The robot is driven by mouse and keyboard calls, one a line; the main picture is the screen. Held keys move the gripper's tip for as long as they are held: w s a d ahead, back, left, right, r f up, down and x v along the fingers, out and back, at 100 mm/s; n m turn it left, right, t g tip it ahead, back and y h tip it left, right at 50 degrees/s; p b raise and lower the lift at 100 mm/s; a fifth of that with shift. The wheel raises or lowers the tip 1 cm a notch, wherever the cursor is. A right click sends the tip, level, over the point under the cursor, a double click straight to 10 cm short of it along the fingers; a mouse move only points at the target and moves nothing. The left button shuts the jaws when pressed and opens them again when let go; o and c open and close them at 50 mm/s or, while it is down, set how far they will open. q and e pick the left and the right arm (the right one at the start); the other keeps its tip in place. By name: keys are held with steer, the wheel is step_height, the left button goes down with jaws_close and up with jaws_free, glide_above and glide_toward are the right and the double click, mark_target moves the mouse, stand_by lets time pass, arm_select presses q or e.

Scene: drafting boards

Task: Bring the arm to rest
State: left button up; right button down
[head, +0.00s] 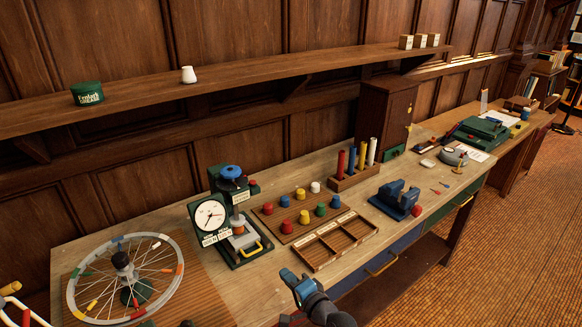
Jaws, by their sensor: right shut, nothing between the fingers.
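My right gripper (290,277) comes in from the bottom middle, with its arm below it at the frame's lower edge. Its blue-tipped fingers are shut with nothing between them. It appears in front of the bench's front edge, below the wooden compartment tray (318,232), and does not visibly touch anything. I see no left gripper in this view.
The bench (160,213) holds a spoked wheel (72,290), a dial press (207,240), a board of coloured pegs (266,219), a blue vise (378,199) and a tube rack (345,184). A shelf (135,95) runs above. Open floor (480,270) lies right.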

steer(key=s+d+r+n+t+h, duration=0.2)
steer(key=s+d+r+n+t, duration=0.1)
steer(key=s+d, duration=0.25)
steer(key=s+d+r+n+t+h, duration=0.2)
steer(key=s+d+n+t+h, duration=0.15)
steer(key=d, duration=0.35)
steer(key=s+d+f+n+g+h, duration=0.1)
steer(key=s+d, duration=0.4)
steer(key=s, duration=0.6)
steer(key=s+d+n+g+h, duration=0.1)
steer(key=s+d, duration=0.4)
steer(key=s, duration=0.7)
steer(key=shift+s+f+n+h, duration=0.2)
steer(key=shift+f+n+h, duration=0.3)
steer(key=shift+h, duration=0.35)
arm_select(q)
steer(key=shift+c, duration=0.4)
arm_select(e)
steer(key=shift+r, duration=0.1)
